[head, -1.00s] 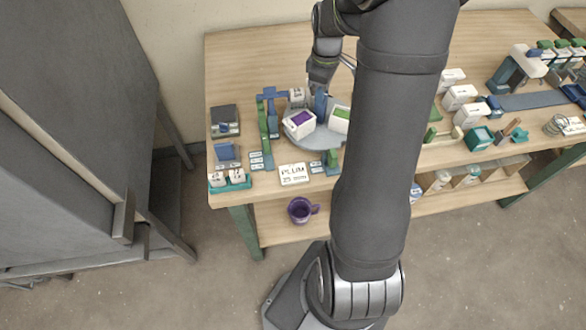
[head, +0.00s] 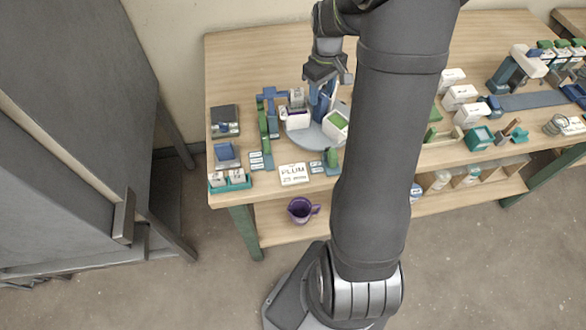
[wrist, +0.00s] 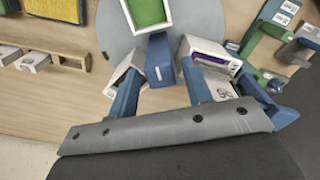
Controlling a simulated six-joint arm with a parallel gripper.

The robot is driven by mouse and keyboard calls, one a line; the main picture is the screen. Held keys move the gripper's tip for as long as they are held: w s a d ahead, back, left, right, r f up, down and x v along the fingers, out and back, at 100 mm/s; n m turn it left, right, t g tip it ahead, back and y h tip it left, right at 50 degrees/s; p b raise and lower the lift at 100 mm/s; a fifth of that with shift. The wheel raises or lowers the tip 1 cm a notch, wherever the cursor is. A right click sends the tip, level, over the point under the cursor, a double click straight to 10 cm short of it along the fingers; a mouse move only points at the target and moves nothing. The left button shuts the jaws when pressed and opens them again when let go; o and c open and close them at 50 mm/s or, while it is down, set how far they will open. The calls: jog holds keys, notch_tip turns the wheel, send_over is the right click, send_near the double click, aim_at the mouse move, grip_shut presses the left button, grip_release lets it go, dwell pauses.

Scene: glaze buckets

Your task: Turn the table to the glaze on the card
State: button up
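The grey turntable (head: 306,137) carries white buckets; its disc also shows in the wrist view (wrist: 112,38). The purple-glaze bucket (head: 297,120) is at the disc's left and shows partly hidden in the wrist view (wrist: 213,56). The green-glaze bucket (head: 336,126) is at the front right and shows at the top of the wrist view (wrist: 150,12). A third white bucket (wrist: 118,75) is partly hidden by a finger. The card (head: 293,174) reads PLUM. My gripper (wrist: 160,66) is open over the disc, its blue fingers apart on either side of a blue post (wrist: 160,50).
A green-and-blue stand (head: 263,122) is close on the disc's left, and a small green-and-blue piece (head: 326,161) is by its front. A teal tray (head: 230,180) sits at the table's front left corner. A purple mug (head: 301,210) is on the lower shelf. White boxes (head: 460,97) stand right of my arm.

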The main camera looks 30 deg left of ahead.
jog(key=shift+r, duration=3.5)
notch_tip(320, 180, down, 7)
jog(key=shift+f, duration=0.1)
jog(key=shift+n, duration=2.6)
